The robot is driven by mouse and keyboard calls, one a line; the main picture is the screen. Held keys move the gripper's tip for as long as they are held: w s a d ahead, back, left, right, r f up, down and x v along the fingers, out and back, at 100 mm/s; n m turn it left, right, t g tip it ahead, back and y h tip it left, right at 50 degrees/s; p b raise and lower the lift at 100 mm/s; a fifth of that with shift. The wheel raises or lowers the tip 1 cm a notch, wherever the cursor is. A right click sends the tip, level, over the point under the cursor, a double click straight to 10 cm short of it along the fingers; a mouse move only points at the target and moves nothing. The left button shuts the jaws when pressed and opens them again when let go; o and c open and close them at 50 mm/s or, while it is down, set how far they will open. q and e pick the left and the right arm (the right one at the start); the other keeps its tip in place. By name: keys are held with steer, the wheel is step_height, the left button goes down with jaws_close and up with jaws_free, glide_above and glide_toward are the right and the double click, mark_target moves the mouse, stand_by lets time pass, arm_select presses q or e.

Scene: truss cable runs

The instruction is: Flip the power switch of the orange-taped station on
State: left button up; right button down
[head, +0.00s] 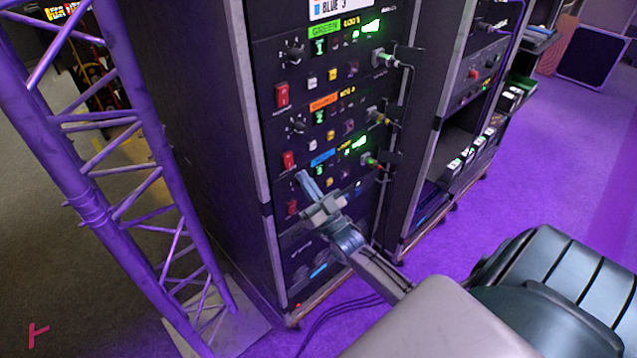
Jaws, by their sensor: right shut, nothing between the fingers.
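The orange-taped station is a panel in a tall black rack, marked by an orange tape label (323,102). Its red power switch (289,160) sits at the panel's lower left; I cannot tell its on or off position. A small green display and green-lit marks show on this panel. My right gripper (304,178) is shut and empty, just below and right of that switch, in front of the blue-taped panel. Whether it touches the panel is unclear. My left gripper is not in view.
The green-taped station (323,28) with its red switch (282,95) is above; the blue-taped station (322,158) with its red switch (292,207) is below. Cable plugs (378,117) stick out at the panels' right. A truss (90,205) stands left. Floor is open at right.

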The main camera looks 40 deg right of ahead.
mark_target(291, 167)
steer(key=shift+w+f, duration=0.25)
steer(key=shift+w, duration=1)
steer(key=shift+a, duration=0.1)
steer(key=shift+f, duration=0.15)
steer(key=w+t+b, duration=0.1)
steer(key=b, duration=0.2)
steer(key=shift+w, duration=0.1)
